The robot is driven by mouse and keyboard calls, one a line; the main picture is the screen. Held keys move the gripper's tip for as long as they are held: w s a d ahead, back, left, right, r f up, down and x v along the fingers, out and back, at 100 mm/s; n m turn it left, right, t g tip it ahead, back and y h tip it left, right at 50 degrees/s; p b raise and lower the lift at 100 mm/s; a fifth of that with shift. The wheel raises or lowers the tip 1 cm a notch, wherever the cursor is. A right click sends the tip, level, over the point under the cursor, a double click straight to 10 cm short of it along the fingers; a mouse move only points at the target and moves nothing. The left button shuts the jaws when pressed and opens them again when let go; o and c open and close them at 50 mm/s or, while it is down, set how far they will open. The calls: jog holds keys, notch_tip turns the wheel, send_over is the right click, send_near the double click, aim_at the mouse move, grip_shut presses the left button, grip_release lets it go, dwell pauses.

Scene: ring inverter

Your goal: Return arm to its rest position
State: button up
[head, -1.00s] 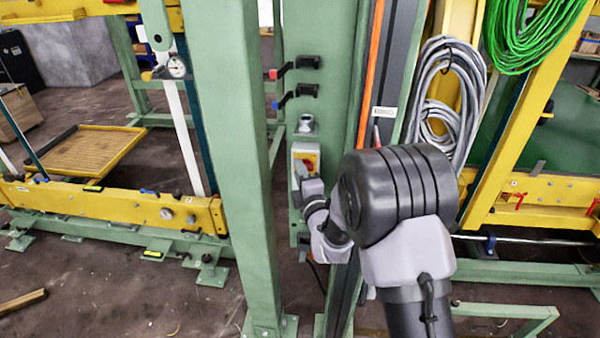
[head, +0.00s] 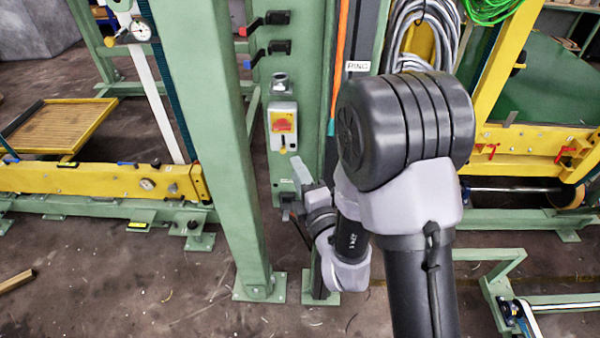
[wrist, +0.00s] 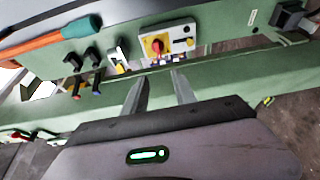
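My arm reaches forward on the right of the head view, with a dark rounded joint and grey links. My gripper (head: 297,188) is small there and partly hidden by its own wrist. It sits below the grey switch box (head: 283,126), which has a red and yellow face and is fixed to a green post. In the wrist view my gripper (wrist: 158,80) shows two fingers apart with nothing between them. The switch box (wrist: 167,44) with its red knob on yellow lies beyond the fingertips, apart from them.
A green upright (head: 208,130) stands close left of the arm. Red and blue handled levers (head: 268,48) are above the switch box. Grey cable coils (head: 420,35) hang behind the arm. Yellow beams (head: 90,178) run left; bare floor (head: 130,280) lies front left.

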jog(key=shift+s+d+r, duration=0.1)
jog(key=shift+s+d, duration=0.1)
jog(key=shift+s, duration=0.35)
